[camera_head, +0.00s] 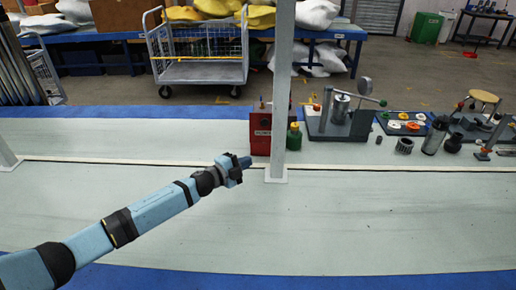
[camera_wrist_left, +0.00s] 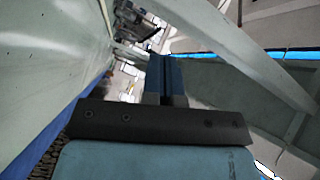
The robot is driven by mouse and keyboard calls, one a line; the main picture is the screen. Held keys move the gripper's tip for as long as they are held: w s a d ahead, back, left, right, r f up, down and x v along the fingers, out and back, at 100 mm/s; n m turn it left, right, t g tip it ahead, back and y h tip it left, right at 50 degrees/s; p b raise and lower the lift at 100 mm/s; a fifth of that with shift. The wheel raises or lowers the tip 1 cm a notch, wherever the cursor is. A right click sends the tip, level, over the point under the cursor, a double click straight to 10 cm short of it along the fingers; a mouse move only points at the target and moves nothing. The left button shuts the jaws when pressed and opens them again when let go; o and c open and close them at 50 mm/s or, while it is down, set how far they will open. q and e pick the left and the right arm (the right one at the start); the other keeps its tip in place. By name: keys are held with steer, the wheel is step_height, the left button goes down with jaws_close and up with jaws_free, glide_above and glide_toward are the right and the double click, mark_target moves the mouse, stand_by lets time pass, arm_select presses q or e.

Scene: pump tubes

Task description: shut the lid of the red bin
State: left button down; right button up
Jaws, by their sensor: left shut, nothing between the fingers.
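The red bin (camera_head: 261,134) stands on the bench left of the grey upright post, with dark lettering on its front. Its top is small in the head view, and I cannot tell how its lid stands. My left gripper (camera_head: 247,162) is shut and empty, in front of the bin and slightly left of it. The fingertips point right, toward the post; whether they touch the bin is unclear. In the left wrist view the closed blue fingers (camera_wrist_left: 166,72) show side by side with nothing between them. My right gripper is not in view.
The grey post (camera_head: 283,80) rises from the bench just right of my left gripper. A green bottle (camera_head: 294,137) stands behind the post's right side. A grey fixture (camera_head: 340,122) and several tools and parts fill the bench further right. The front of the bench is clear.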

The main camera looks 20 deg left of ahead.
arm_select(q)
steer(key=w+a+r+m+b, duration=0.2)
steer(key=w+a+m+b, duration=0.15)
steer(key=w+a, duration=0.3)
steer(key=b, duration=0.5)
glide_toward(264, 123)
steer(key=s+d+x, duration=0.1)
steer(key=x, duration=0.5)
steer(key=shift+w+a+f, duration=0.15)
steer(key=shift+w, duration=0.6)
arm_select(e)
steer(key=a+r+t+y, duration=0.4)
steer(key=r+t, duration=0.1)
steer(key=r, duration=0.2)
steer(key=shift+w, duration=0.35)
arm_select(q)
steer(key=shift+a, duration=0.15)
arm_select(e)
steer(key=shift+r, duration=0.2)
